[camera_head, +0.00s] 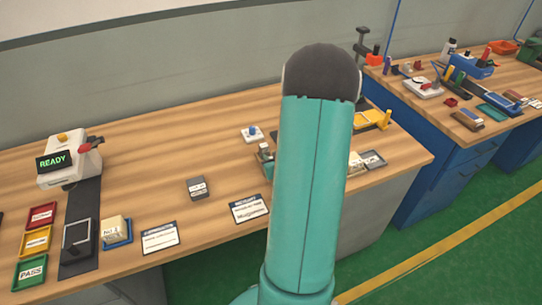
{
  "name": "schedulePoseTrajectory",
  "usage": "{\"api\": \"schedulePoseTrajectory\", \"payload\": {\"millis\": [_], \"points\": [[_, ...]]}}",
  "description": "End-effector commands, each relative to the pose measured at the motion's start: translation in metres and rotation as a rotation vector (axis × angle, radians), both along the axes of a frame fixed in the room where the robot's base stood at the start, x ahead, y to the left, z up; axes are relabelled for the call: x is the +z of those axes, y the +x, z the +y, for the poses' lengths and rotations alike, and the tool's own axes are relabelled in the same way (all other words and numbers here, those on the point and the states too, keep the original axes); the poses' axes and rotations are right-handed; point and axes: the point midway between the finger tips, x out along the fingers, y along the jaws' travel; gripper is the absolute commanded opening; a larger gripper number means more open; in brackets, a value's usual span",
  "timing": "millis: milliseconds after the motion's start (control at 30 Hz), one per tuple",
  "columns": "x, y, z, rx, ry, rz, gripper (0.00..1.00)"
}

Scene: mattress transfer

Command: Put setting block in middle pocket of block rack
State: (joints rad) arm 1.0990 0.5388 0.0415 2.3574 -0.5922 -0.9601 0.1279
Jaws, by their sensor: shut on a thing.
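My teal arm (312,180) stands upright in front of the bench and covers its middle right part. My gripper does not show, and neither does anything it may hold. A small grey block with a label (197,187) lies on the bench left of my arm; I cannot tell if it is the setting block. A small fixture (265,160) shows partly at the left edge of my arm, and a yellow holder (374,120) shows on its right. I cannot tell if either is the block rack, and no middle pocket can be made out.
A white device reading READY (68,160) stands at the left, with coloured trays (36,240) and a blue tray (117,236) in front. Label cards (160,237) lie along the front edge. A second bench (465,90) with many tools stands at the right. Bare wood lies around the grey block.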

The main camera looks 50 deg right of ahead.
Motion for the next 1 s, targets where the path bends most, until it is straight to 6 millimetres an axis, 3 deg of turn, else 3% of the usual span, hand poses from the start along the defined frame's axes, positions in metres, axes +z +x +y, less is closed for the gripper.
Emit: {"api": "schedulePoseTrajectory", "payload": {"millis": [167,200,300,1000], "points": [[-0.001,0.002,0.0,0.001,-0.001,-0.001,0.0],[-0.002,0.002,0.0,0.001,-0.001,-0.001,0.35],[-0.002,0.003,0.0,0.001,-0.001,-0.001,0.49],[0.014,0.006,0.001,0.003,-0.001,0.0,0.49]]}}
